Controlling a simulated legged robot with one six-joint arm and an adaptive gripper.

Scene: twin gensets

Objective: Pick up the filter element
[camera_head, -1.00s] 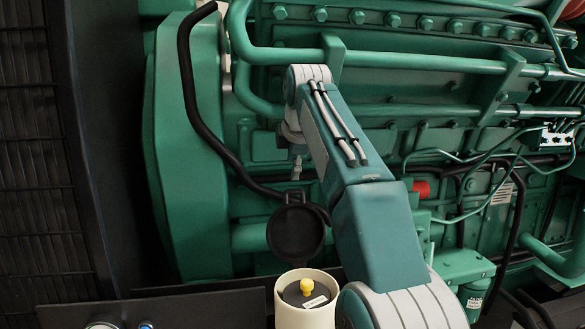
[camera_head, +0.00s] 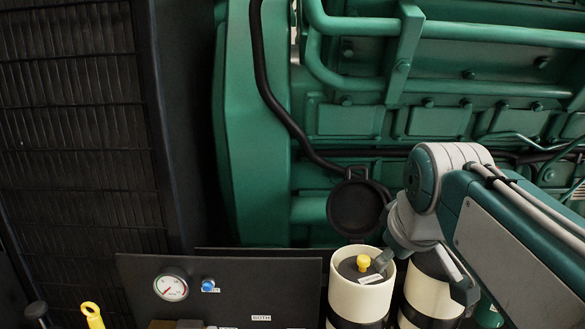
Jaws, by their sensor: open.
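The filter element (camera_head: 350,271) shows as a dark round top with a yellow knob and a small white label. It sits inside an open cream canister (camera_head: 340,296) at the lower middle. The canister's black round lid (camera_head: 355,206) stands open behind it. My gripper (camera_head: 425,277) is open, just right of the element. One finger is close to the element's right side in the picture; whether it touches cannot be told. The element's body is hidden inside the canister.
A second cream canister (camera_head: 411,310) stands to the right, partly covered by my gripper. A black panel with a gauge (camera_head: 171,286) and blue knob (camera_head: 208,284) is at left, near a yellow handle (camera_head: 92,314). The green engine (camera_head: 345,119) fills the background.

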